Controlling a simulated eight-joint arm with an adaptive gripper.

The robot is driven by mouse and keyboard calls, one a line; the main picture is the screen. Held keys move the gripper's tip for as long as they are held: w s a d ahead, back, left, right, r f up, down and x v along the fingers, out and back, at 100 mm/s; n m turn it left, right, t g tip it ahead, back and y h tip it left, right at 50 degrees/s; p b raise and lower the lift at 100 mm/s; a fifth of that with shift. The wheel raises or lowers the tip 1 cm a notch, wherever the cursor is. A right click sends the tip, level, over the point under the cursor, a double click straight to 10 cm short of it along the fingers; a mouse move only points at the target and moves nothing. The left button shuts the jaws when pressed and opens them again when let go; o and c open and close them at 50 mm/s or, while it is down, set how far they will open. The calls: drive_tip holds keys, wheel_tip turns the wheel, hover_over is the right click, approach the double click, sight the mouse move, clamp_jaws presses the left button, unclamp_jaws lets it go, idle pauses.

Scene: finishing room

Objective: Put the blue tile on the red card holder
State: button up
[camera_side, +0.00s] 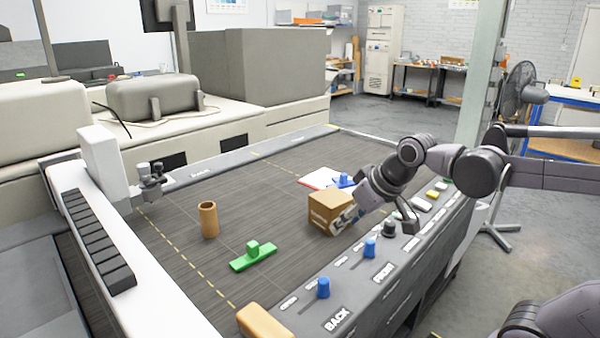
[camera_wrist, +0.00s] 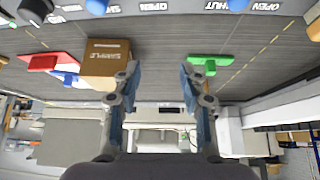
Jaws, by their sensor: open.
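The blue tile (camera_side: 343,182) has a raised knob and lies on the dark bed behind the cardboard box, partly hidden by my arm in the side view. In the wrist view the blue tile (camera_wrist: 67,78) is partly covered by the box. The red card holder (camera_side: 312,183), with a white face, lies close beside the tile; whether they touch I cannot tell. The red card holder (camera_wrist: 47,62) is at the left in the wrist view. My gripper (camera_wrist: 158,77) is open and empty, its fingers apart, with the tile and holder off to their left in the wrist view.
The cardboard box (camera_side: 328,211) stands near my gripper, left of the fingers in the wrist view. A green tile with a knob (camera_side: 252,257) and a brown cup (camera_side: 208,221) stand on the bed. The control panel with blue knobs (camera_side: 370,248) edges the bed. The left bed is mostly clear.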

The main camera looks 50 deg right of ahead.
drive_tip(key=shift+n+t+y, duration=0.3)
drive_tip(key=shift+n, duration=0.1)
drive_tip(key=s+a+f, duration=0.1)
drive_tip(key=s, duration=0.1)
drive_tip(key=s+a+f, duration=0.1)
drive_tip(key=f, duration=0.1)
drive_tip(key=s+a+f, duration=0.1)
drive_tip(key=s+f, duration=0.1)
drive_tip(key=shift+s+a, duration=0.3)
drive_tip(key=shift+s, duration=0.05)
